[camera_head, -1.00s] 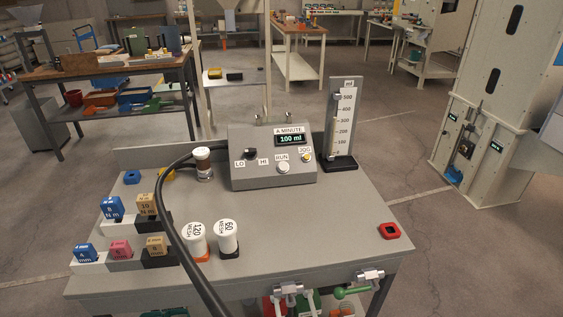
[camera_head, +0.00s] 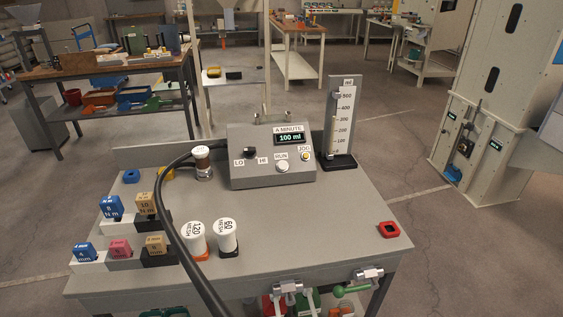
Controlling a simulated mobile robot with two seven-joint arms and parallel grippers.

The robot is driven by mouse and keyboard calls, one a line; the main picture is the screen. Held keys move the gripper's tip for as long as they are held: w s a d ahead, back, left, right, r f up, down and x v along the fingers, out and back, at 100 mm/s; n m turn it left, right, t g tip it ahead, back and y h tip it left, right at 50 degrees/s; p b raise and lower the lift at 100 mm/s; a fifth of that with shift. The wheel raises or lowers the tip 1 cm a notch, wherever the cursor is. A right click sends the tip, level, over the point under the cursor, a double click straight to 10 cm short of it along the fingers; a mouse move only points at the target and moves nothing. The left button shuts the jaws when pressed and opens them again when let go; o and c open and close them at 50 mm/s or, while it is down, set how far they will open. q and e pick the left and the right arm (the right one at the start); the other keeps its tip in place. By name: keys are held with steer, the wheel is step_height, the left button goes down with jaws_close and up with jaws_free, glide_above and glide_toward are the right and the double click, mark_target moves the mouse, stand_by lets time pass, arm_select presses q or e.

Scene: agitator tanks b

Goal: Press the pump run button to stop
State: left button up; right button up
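The grey pump control box (camera_head: 245,176) stands at the back middle of the grey bench. Its white round RUN button (camera_head: 282,166) is on the sloped front face, under the display (camera_head: 289,138) reading "100 ml" below the label "A MINUTE". A dark LO/HI switch (camera_head: 250,153) is to the left of the button. A yellow JOG button (camera_head: 305,156) is to its right. Whether the RUN button is pressed in, I cannot tell. Neither of my grippers is in view.
A measuring cylinder (camera_head: 341,120) stands right of the box. A black hose (camera_head: 176,222) arches over the bench's left part. Two white mesh jars (camera_head: 226,235), marked blocks (camera_head: 120,249) and a red square piece (camera_head: 388,230) are on the bench. Its front right is mostly clear.

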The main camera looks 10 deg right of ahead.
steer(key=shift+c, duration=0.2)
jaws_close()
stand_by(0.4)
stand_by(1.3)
